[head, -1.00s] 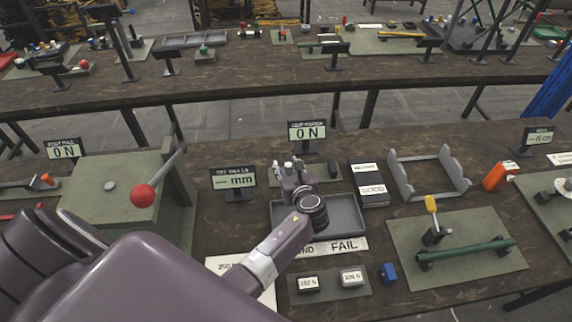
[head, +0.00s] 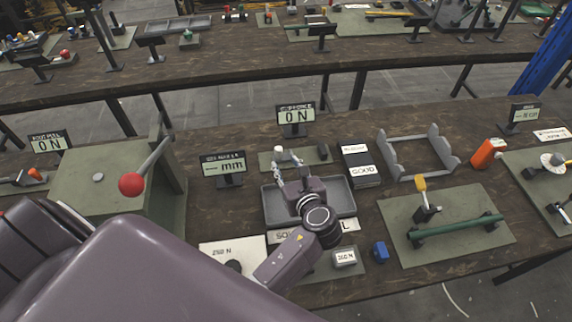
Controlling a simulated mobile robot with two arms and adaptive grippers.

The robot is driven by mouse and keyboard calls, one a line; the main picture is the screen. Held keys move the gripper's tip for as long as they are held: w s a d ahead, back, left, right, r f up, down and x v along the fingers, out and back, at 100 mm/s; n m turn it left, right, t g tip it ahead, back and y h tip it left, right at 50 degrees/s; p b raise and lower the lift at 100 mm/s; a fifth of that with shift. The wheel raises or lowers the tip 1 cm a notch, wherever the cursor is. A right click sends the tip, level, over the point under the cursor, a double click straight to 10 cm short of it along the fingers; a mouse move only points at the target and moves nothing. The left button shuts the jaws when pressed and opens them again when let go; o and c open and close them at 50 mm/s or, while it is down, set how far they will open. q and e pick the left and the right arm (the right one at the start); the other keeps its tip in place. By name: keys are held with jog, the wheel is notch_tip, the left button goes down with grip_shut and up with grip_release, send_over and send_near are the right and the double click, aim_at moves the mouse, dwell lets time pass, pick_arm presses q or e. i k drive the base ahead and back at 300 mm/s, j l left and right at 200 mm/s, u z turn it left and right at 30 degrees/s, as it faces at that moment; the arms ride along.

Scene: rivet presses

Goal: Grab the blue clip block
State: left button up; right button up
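The blue clip block (head: 381,252) sits on the wooden workbench, just right of the mat that holds the labelled silver weights. My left arm comes in from the lower left. My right gripper is not in view.
A green mat with a yellow-handled clamp and green tube (head: 455,230) lies right of the block. A grey cradle (head: 418,155), GOOD box (head: 360,165) and orange cylinder (head: 487,153) stand behind. A press with a red ball lever (head: 131,184) stands left. The bench's front edge is near the block.

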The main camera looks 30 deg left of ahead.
aim_at(380, 249)
jog(key=k+l, duration=0.25)
jog(key=l, duration=0.15)
jog(key=k+l, duration=0.25)
jog(key=l, duration=0.15)
jog(key=k+l, duration=0.55)
jog(key=l, duration=0.25)
